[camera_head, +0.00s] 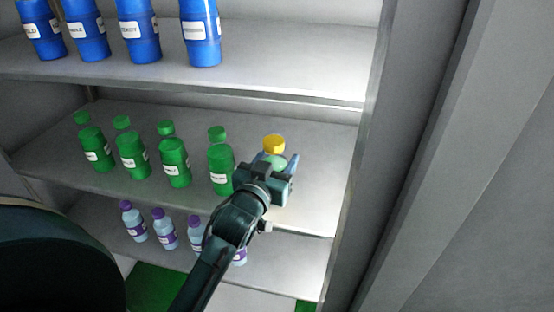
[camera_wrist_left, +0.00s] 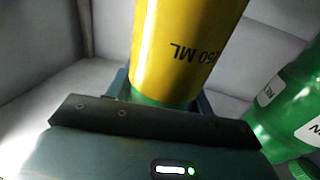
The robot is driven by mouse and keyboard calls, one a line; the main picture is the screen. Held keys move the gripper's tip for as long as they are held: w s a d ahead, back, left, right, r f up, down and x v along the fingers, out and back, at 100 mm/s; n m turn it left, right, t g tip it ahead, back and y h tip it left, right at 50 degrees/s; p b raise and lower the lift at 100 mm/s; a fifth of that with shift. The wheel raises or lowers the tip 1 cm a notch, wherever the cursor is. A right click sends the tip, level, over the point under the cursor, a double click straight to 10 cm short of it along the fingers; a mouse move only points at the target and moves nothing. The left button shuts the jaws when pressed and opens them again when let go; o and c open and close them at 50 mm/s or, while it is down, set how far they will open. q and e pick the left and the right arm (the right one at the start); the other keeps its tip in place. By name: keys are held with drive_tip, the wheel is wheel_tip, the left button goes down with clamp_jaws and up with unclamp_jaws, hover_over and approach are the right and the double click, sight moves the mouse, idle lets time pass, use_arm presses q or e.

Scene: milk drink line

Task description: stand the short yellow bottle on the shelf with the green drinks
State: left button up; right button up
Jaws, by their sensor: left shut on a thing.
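The short yellow bottle (camera_head: 274,142) shows as a yellow top with a pale green part under it, on the right of the middle shelf (camera_head: 318,190). My left gripper (camera_head: 276,166) is shut on it. In the left wrist view the bottle (camera_wrist_left: 185,45) is a large yellow cylinder with upside-down volume print and a green part between the fingers. The fingers hide its lower part in the head view, so I cannot tell whether it touches the shelf. My right gripper is not in view.
The nearest green bottle (camera_head: 221,170) is close to the left of my gripper; it also shows in the left wrist view (camera_wrist_left: 290,105). Blue bottles (camera_head: 201,35) stand above, purple-capped bottles (camera_head: 165,230) below. Bare shelf lies right of the gripper, up to the side wall (camera_head: 368,150).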

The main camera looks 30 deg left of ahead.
use_arm(q)
drive_tip(key=o, duration=1.1)
drive_tip(key=shift+f, duration=0.1)
drive_tip(key=shift+o, duration=0.2)
drive_tip(key=s+d+b, duration=0.1)
drive_tip(key=s, duration=1.1)
drive_tip(key=shift+r+b, duration=0.2)
drive_tip(key=shift+b, duration=0.2)
